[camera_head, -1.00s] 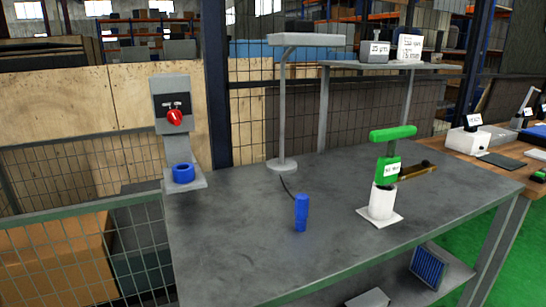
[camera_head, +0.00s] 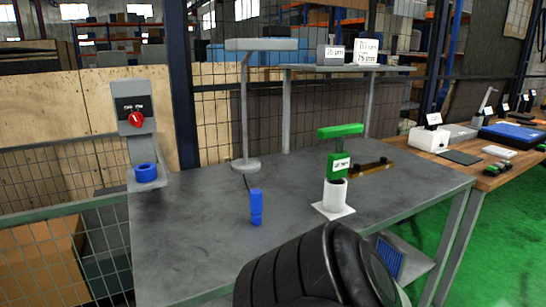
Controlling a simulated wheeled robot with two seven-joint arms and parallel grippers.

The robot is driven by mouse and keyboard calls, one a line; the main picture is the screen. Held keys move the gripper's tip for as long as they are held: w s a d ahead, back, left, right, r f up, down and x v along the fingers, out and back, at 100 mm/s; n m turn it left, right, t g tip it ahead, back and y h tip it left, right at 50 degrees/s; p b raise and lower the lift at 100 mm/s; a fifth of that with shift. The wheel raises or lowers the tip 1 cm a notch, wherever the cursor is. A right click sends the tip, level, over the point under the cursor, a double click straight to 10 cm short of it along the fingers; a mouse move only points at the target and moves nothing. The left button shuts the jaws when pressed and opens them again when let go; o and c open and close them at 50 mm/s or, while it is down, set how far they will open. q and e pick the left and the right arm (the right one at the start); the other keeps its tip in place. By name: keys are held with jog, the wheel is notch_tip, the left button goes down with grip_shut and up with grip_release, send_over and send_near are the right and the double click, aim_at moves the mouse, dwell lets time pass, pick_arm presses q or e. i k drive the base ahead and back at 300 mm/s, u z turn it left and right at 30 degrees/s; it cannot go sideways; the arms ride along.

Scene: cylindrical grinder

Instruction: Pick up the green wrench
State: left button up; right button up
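The green wrench (camera_head: 338,152) is a T-shaped green tool with a white label. It stands upright in a white cylindrical holder (camera_head: 335,194) on the right part of the grey table (camera_head: 190,230). A black ribbed arm part of mine covers the lower middle of the view, in front of the table's near edge. No fingertips of either gripper show.
A blue cylinder (camera_head: 256,207) stands mid-table. A lamp (camera_head: 245,110) stands behind it. A brown bar (camera_head: 368,167) lies beside the holder. A red switch post (camera_head: 136,120) with a blue ring (camera_head: 146,172) is at the left. A wooden bench (camera_head: 480,178) is at right.

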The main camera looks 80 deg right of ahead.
aim_at(337, 165)
jog(key=k, duration=1.2)
jog(key=z, duration=0.55)
